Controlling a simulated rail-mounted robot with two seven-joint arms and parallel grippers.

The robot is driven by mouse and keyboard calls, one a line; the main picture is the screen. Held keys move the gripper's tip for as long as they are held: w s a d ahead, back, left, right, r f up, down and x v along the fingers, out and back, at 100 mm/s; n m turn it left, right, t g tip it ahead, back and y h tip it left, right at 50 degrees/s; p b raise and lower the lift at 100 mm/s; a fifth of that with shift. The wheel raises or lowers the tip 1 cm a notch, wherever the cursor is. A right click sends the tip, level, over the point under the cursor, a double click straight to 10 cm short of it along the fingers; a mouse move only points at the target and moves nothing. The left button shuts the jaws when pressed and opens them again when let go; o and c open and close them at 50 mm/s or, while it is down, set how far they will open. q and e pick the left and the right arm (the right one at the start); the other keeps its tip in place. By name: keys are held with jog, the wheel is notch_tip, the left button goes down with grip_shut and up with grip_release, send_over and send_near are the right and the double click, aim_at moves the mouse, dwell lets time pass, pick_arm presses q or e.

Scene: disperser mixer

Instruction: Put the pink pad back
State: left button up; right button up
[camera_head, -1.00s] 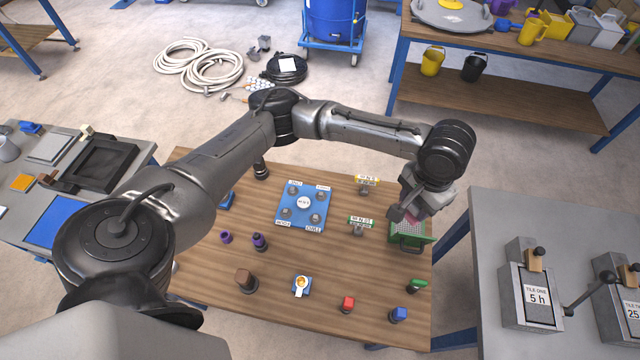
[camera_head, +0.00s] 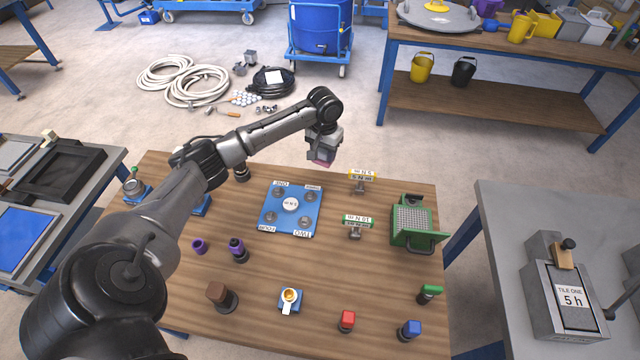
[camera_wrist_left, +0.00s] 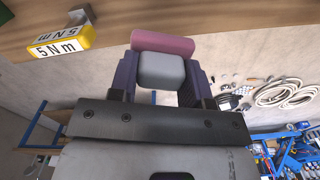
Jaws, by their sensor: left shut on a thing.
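My left gripper (camera_head: 322,160) is above the far edge of the wooden table, left of the 5 N m sign. It is shut on the pink pad (camera_wrist_left: 162,45), held by a grey block between the two fingers in the left wrist view. In the head view only a small pink bit of the pad shows under the gripper. My right gripper is not in view.
On the wooden table (camera_head: 385,290) stand a blue plate (camera_head: 268,207) with labelled posts, a 5 N m sign (camera_head: 362,175), a 10 N m sign (camera_head: 357,221) and a green tray (camera_head: 392,232). Coloured knobs stand along the front. Clear wood lies between them.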

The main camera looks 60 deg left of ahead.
aim_at(321, 179)
pick_arm(q)
jog(key=shift+a+f+m, duration=0.15)
jog(key=shift+a+m, duration=0.15)
jog(key=shift+a, duration=0.35)
jog(key=shift+a+f, duration=0.15)
jog(key=shift+f, duration=0.2)
notch_tip(321, 179, down, 9)
jog(key=b, duration=0.2)
jog(key=shift+f+b, duration=0.15)
jog(key=shift+b, duration=0.25)
jog(key=o, duration=0.9)
jog(key=shift+f, duration=0.1)
